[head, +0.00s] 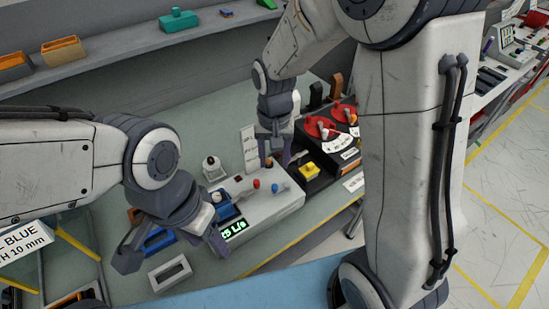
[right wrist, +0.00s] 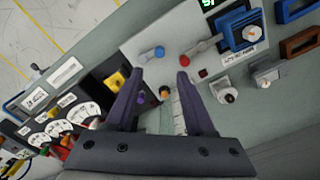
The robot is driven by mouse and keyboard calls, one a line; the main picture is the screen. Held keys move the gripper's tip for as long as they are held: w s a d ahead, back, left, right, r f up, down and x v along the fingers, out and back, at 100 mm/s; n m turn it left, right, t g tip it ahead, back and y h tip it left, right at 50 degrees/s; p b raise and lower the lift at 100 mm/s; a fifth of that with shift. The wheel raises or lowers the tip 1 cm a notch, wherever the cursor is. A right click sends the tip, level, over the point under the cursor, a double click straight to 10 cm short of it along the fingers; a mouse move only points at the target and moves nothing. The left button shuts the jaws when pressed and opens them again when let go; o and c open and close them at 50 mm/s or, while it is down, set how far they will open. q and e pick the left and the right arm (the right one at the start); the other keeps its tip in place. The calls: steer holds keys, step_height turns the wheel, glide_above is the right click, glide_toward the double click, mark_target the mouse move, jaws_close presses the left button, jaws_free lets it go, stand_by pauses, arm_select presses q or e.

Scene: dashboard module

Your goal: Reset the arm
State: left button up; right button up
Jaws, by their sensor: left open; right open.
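My left gripper (head: 172,254) is open in the head view, its fingers spread above the front left of the bench, by a blue block and a white frame. My right gripper (head: 276,160) is open and points down over the back of the grey module (head: 272,208). It also shows in the right wrist view (right wrist: 160,80), with nothing held between its fingers. The module carries a green display (head: 233,230), a red knob (head: 256,184) and a blue knob (head: 279,187). A purple and an orange knob (right wrist: 165,92) show near the fingers in the right wrist view.
A black panel (head: 322,184) with red handles and a yellow button (head: 309,172) stands right of the module. A white frame (head: 170,272) lies near the bench's front edge. A shelf (head: 110,62) with small trays runs along the back.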

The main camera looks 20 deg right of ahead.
steer(key=shift+r, duration=0.25)
steer(key=shift+a, duration=0.1)
